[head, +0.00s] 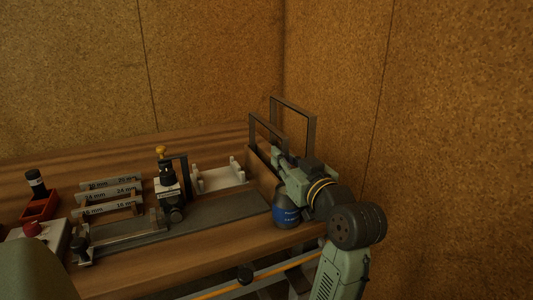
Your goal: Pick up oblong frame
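Two thin dark rectangular frames stand upright at the right end of the wooden bench, near the corner of the walls. The taller one (294,107) is behind, and the lower one (251,132) is in front and to the left. Which one is the oblong frame is not clear from this view. My gripper (278,156) is at the lower part of the front frame, reaching in from the right. Its fingers overlap the frame's lower right side in the picture. Whether they touch or grip it cannot be told. The frames' lower parts are partly hidden by my gripper.
A dark bottle with a blue label (287,213) stands just below my gripper. A white holder (222,179) and a yellow-topped clamp device (166,185) stand left of the frames. Labelled racks (108,197) and a red bin (40,207) are farther left. Walls close in behind and right.

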